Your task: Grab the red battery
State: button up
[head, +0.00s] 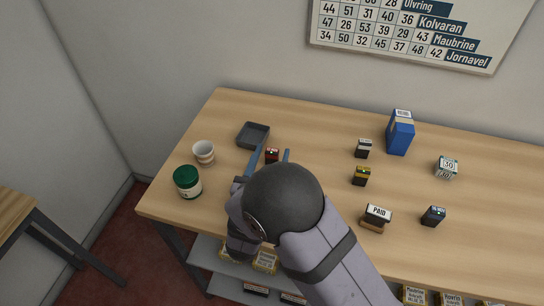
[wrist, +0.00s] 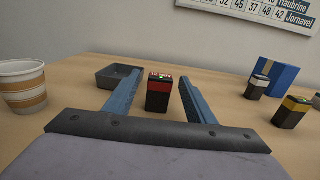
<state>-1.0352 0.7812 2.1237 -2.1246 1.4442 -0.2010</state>
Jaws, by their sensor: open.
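The red battery (wrist: 159,94) is a small upright block with dark sides, a red band at the top and terminals on top. It stands on the wooden counter. In the head view the red battery (head: 272,154) shows just beyond my gripper, partly hidden by it. My gripper (wrist: 158,88) is open, with its two blue fingers on either side of the battery in the wrist view. There is a gap on both sides, wider on the left. In the head view my gripper (head: 272,153) reaches in from the front.
A grey tray (head: 253,135) lies just left of the battery. A striped cup (head: 204,152) and a green jar (head: 188,182) stand further left. A silver-topped battery (head: 363,148), a yellow-topped one (head: 361,176) and a blue box (head: 400,133) stand to the right, with bare counter between.

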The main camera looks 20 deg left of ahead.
jog(key=shift+w+p, duration=0.65)
jog(key=shift+w, duration=1.85)
jog(key=c, duration=1.2)
